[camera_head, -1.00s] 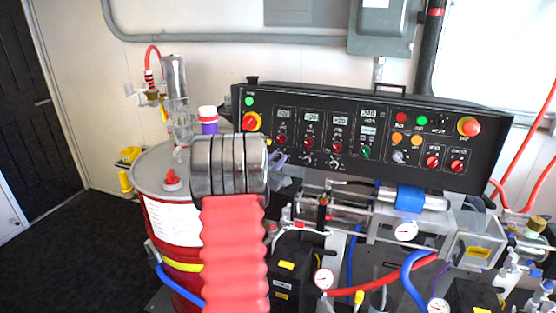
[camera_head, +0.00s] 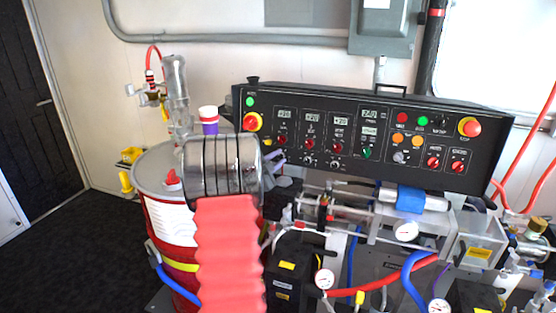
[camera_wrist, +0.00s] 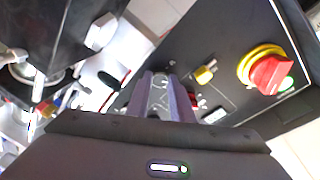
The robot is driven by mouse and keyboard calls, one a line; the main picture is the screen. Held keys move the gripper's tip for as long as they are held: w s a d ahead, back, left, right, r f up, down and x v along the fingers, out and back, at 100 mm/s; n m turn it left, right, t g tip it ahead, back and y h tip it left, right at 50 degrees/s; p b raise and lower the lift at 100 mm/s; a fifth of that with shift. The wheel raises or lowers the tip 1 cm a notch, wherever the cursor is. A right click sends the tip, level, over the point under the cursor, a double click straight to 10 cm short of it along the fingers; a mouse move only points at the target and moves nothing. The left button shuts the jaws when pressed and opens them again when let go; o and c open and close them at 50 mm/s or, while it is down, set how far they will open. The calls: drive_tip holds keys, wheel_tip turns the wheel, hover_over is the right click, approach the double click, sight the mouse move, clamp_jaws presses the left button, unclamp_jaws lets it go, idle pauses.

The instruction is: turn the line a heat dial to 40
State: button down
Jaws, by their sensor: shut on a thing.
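The black control panel (camera_head: 370,140) carries a row of displays with red knobs below them. The line a heat dial appears to be the red knob (camera_head: 281,140) in the leftmost display column; its lettering is too small to read. My gripper (camera_head: 274,156) is at this column's lower part, partly hidden behind my arm. In the wrist view, my gripper (camera_wrist: 163,84) has its grey-purple fingers close together against the panel, shut on the dial. The fingers hide most of the grip, and a bit of red shows beside the right finger. The dial's pointer and its setting cannot be read.
A red-and-yellow switch (camera_head: 252,122) sits left of the dial; it looms right of the fingers in the wrist view (camera_wrist: 268,70). A drum (camera_head: 170,225) stands left. Pipes and gauges (camera_head: 405,231) crowd the space below the panel. Two more knob columns lie close right.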

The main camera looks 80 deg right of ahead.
drive_tip(key=shift+s+f, duration=0.1)
drive_tip(key=shift+f, duration=0.1)
drive_tip(key=c, duration=2)
unclamp_jaws()
drive_tip(key=o, duration=0.4)
drive_tip(key=shift+r, duration=0.15)
drive_tip(key=shift+o, duration=0.2)
drive_tip(key=shift+a, duration=0.1)
drive_tip(key=v, duration=1.3)
drive_tip(key=shift+a, duration=0.35)
